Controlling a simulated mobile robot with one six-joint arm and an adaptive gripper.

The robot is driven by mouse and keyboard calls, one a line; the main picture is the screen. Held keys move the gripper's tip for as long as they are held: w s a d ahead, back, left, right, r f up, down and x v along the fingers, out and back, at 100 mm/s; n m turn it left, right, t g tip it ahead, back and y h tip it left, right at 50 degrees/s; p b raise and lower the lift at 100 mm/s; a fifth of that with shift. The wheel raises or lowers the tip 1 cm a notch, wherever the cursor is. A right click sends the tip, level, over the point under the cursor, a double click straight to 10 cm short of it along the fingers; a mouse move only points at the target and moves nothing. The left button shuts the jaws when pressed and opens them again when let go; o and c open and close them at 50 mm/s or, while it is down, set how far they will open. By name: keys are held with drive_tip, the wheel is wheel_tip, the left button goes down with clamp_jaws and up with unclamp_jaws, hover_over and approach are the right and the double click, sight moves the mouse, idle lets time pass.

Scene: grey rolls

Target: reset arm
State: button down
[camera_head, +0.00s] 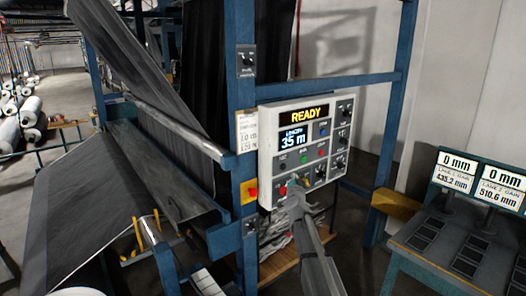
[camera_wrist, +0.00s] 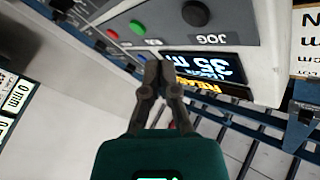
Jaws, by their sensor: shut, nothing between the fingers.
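My arm reaches up from the bottom of the head view, and my gripper (camera_head: 294,187) is at the lower edge of a grey control panel (camera_head: 267,172). The panel has a lit READY sign (camera_head: 310,113), a display reading 35 m (camera_head: 293,138), coloured buttons and black knobs. In the wrist view my gripper (camera_wrist: 159,62) is shut and empty, its fingertips together in front of the panel, which appears upside down. The fingertips overlap the panel's display (camera_wrist: 205,68) in that view. I cannot tell whether they touch the panel. The small controls behind the gripper are partly hidden.
A blue frame post (camera_head: 240,60) stands left of the panel, with dark fabric (camera_head: 85,200) stretched over rollers at left. At right, a bench (camera_head: 425,262) holds two displays reading 0 mm (camera_head: 457,172). White rolls (camera_head: 30,108) lie at far left.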

drive_tip(key=s+a+f+n+g+y+b, duration=0.1)
drive_tip(key=s+a+f+n+g+y, duration=0.3)
drive_tip(key=s+f, duration=0.45)
drive_tip(key=s+a+f+n+g+y+b, duration=0.1)
drive_tip(key=s+a+f+n+g+y, duration=0.1)
drive_tip(key=s+f+n+g, duration=0.45)
drive_tip(key=s+d+f+g+h, duration=0.1)
drive_tip(key=s+d+f+g, duration=0.1)
drive_tip(key=s, duration=0.7)
drive_tip(key=s+d+f+m+g+h+b, duration=0.1)
drive_tip(key=s+d+f+g, duration=0.1)
drive_tip(key=s, duration=0.7)
drive_tip(key=s+d+f+m+g+h, duration=0.1)
drive_tip(key=s+f+g, duration=0.3)
drive_tip(key=s, duration=0.5)
drive_tip(key=shift+s+d+f+h+b, duration=0.3)
drive_tip(key=shift+s+d+f+h, duration=0.15)
drive_tip(key=shift+d+f, duration=0.2)
drive_tip(key=c, duration=1.4)
unclamp_jaws()
drive_tip(key=shift+w+g, duration=0.1)
drive_tip(key=shift+g, duration=0.15)
